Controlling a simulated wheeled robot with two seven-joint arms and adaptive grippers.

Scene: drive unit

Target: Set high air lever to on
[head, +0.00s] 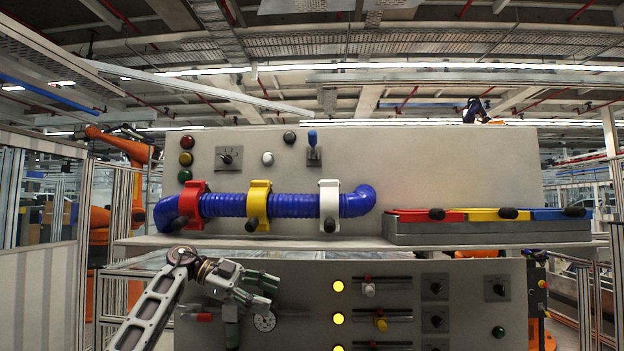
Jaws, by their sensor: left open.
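My left gripper (268,290) is in front of the upper left of the lower grey panel (460,300), with its fingers pointing right. It is open and nothing shows between its fingers. Just below it is a red-handled lever (202,317) lying level to the left, beside a greenish valve body (232,335). No readable label shows which lever is the high air one. My right gripper is not in view.
Above the shelf edge (350,242), a blue hose (293,206) runs through red, yellow and white clamps. A blue-tipped lever (313,142) stands upright on the upper panel. Sliders, yellow lamps and knobs fill the lower panel's right. A grey tray (480,232) sits on the shelf.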

